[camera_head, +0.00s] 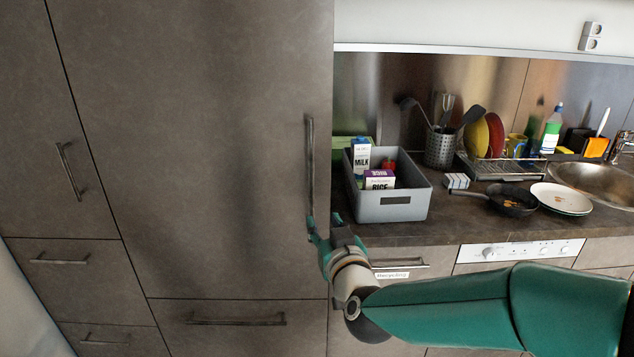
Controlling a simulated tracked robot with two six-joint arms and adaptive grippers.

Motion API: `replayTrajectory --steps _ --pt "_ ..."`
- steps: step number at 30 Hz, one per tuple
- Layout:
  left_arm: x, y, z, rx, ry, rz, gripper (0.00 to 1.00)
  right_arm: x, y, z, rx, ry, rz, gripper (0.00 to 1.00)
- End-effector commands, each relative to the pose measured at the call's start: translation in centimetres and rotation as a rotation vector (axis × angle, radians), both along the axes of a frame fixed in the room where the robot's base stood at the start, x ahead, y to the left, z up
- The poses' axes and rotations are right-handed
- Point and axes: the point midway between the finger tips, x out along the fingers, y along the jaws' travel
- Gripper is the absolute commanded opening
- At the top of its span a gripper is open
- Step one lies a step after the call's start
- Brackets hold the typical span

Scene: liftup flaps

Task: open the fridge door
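The fridge door (205,130) is the tall grey-brown panel left of the counter, and it looks closed, flush with the panels around it. Its long vertical bar handle (310,165) is near its right edge. My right gripper (320,222) is at the lower end of this handle, with a teal finger overlapping the handle's bottom in the picture. I cannot tell whether it touches the handle or how far its fingers are apart. My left gripper is not in view.
A grey crate (400,208) with milk and rice cartons stands on the counter just right of the handle. A pan (513,203), plates (562,199) and a dish rack (500,168) are farther right. A drawer handle (235,321) is below the door.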

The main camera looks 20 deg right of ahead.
Motion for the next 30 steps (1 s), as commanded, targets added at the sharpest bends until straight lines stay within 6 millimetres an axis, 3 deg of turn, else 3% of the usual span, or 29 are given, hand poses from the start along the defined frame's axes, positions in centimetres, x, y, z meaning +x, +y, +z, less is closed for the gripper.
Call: replayTrajectory --steps 1,3,6,11,24,30 --pt "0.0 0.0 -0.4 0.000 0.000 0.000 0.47 -0.2 -0.3 1.7 -0.003 -0.044 -0.014 0.39" --pt "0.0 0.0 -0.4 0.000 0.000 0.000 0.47 -0.2 -0.7 3.1 -0.009 -0.074 -0.028 0.39" --pt "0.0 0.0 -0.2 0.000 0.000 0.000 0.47 0.4 -0.9 3.7 -0.012 -0.085 -0.034 0.39" --pt "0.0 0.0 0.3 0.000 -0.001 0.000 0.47 2.7 -1.1 3.6 -0.014 -0.081 -0.033 0.39" --pt "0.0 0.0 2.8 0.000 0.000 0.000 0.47 12.0 -1.8 3.6 -0.012 -0.080 -0.033 0.39" --pt "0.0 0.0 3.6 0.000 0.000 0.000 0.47 14.9 -2.1 3.6 -0.012 -0.080 -0.032 0.39"
